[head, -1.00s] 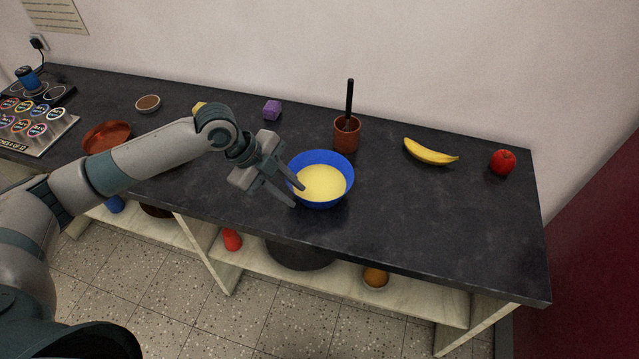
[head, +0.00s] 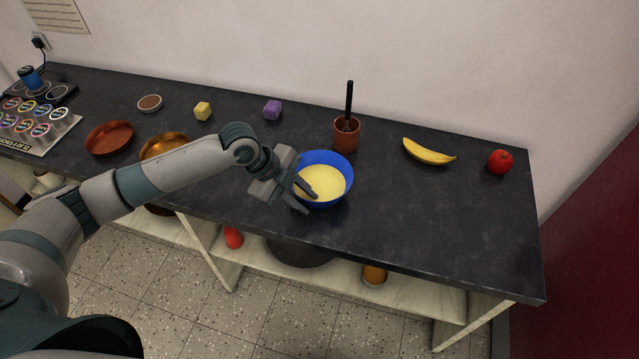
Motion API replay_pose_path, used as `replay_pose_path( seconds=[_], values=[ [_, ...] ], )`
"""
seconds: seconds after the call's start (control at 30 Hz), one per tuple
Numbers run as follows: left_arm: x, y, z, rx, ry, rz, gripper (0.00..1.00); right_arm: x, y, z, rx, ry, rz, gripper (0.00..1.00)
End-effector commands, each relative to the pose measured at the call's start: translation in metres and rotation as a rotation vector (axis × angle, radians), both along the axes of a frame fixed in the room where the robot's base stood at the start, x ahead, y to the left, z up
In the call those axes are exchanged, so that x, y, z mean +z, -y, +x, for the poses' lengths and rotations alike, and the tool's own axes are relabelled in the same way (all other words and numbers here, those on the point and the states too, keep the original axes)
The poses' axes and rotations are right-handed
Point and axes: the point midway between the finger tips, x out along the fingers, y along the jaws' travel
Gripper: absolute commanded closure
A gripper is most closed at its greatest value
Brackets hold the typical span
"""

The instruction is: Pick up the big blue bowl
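The big blue bowl (head: 340,162) stands upright on the dark counter, left of the counter's middle front area, with a pale yellow filling (head: 322,181) inside. My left gripper (head: 311,203) is at the bowl's front left side. Its two fingers are apart: one reaches over the rim above the filling, the other is outside the bowl near its wall. I cannot tell whether either finger touches the bowl. The gripper hides part of the bowl's left rim. My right gripper is not in view.
A red-brown cup (head: 346,136) with a black-handled utensil stands just behind the bowl. A banana (head: 429,152) and red apple (head: 499,161) lie right. The counter (head: 430,215) is clear right of the bowl.

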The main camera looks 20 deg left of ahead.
Motion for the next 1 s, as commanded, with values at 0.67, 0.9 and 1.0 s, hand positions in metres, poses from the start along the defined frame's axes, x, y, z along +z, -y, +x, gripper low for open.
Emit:
replay_pose_path(
  seconds=[0.67, 0.9, 1.0],
  values=[
    [0.0001, -0.0002, -0.0003, 0.000, -0.001, 0.000, 1.00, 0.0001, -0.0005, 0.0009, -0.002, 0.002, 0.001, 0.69],
    [0.0000, -0.0001, -0.0005, -0.001, -0.002, 0.001, 1.00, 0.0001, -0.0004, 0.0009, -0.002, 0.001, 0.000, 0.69],
    [-0.0001, 0.0000, -0.0006, -0.001, -0.002, 0.001, 1.00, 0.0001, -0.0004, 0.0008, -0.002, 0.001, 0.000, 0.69]
  ],
)
